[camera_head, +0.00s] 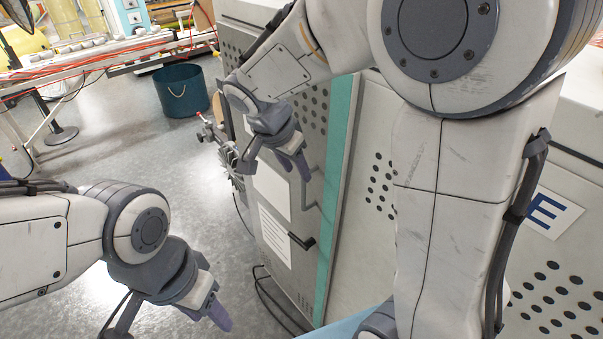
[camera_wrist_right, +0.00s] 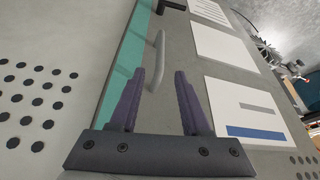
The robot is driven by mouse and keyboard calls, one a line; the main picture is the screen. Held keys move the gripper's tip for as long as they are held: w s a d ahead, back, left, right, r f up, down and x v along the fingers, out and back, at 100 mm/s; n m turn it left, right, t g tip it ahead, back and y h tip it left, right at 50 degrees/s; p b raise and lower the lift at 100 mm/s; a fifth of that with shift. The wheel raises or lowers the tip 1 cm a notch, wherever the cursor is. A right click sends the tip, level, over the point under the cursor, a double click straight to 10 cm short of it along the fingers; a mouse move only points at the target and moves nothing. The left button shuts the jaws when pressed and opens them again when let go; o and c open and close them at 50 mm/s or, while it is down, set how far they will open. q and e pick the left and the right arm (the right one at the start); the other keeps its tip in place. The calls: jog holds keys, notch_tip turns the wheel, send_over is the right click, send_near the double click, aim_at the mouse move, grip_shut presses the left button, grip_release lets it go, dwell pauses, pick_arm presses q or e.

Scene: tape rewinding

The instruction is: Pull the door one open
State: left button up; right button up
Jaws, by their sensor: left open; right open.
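The grey cabinet door (camera_head: 308,274) carries white label sheets and has a teal strip (camera_head: 336,150) along its right side. It looks closed. A pale grey bar handle (camera_wrist_right: 159,56) stands on the door beside the teal strip. My right gripper (camera_head: 297,165) is in front of the door. In the right wrist view its two purple fingers (camera_wrist_right: 159,73) are open, with the handle in the gap between them in the picture; I cannot tell contact. A black latch (camera_head: 303,242) sits lower on the door. My left gripper (camera_head: 219,314) is open and empty, low over the floor.
A perforated grey panel (camera_head: 375,230) with a lettered sign continues to the right. A metal device (camera_head: 231,158) sticks out at the cabinet's left side. A dark bin (camera_head: 181,92) stands behind. Black cables (camera_head: 272,300) lie at the cabinet's foot. Floor to the left is open.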

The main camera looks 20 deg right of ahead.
jog(key=p+x, duration=0.1)
jog(key=x, duration=0.9)
jog(key=shift+d+f, duration=0.1)
jog(key=shift+f, duration=0.05)
grip_shut()
dwell(1.1)
